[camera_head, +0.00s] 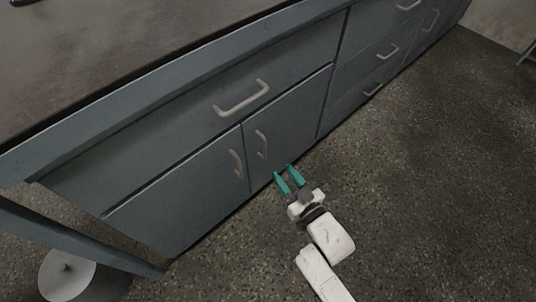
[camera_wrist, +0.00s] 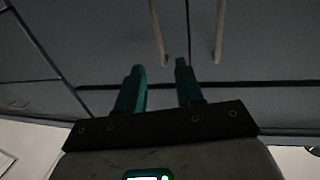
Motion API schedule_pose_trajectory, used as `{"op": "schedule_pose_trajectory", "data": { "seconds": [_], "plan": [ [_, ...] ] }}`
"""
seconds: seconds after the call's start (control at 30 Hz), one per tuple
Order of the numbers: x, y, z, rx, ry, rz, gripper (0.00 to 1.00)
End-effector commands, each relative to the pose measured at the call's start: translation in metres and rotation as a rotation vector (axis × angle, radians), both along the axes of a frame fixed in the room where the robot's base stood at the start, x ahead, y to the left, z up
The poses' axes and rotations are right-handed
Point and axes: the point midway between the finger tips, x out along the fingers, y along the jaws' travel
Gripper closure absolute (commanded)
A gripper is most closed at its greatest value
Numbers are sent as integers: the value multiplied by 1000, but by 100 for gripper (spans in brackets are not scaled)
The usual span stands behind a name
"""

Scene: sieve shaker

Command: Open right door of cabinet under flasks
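The grey-blue cabinet has two lower doors below a wide drawer. The right door (camera_head: 290,122) is shut, with its pale bar handle (camera_head: 261,144) near its left edge. The left door (camera_head: 180,195) is also shut, with its handle (camera_head: 237,163) near its right edge. My gripper (camera_head: 282,176), with teal fingers, is open and empty. In the head view it is in front of the right door's lower part, below the handle and apart from it. In the wrist view the fingers (camera_wrist: 160,82) point toward the cabinet, with two pale handles (camera_wrist: 219,32) beyond them.
The wide drawer handle (camera_head: 241,98) sticks out above the doors. More drawers (camera_head: 365,55) are at the right, shut. A dark worktop (camera_head: 80,60) overhangs the cabinet. A round white stool-like object (camera_head: 67,275) stands at lower left.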

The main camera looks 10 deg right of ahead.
Motion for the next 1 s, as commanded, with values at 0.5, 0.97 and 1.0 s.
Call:
{"op": "schedule_pose_trajectory", "data": {
  "seconds": [0.5,0.97,1.0],
  "plan": [
    [80,27,-1,-2,2,-2,63],
    [89,30,0,0,3,-2,63],
    [89,30,0,0,3,-2,67]
  ]
}}
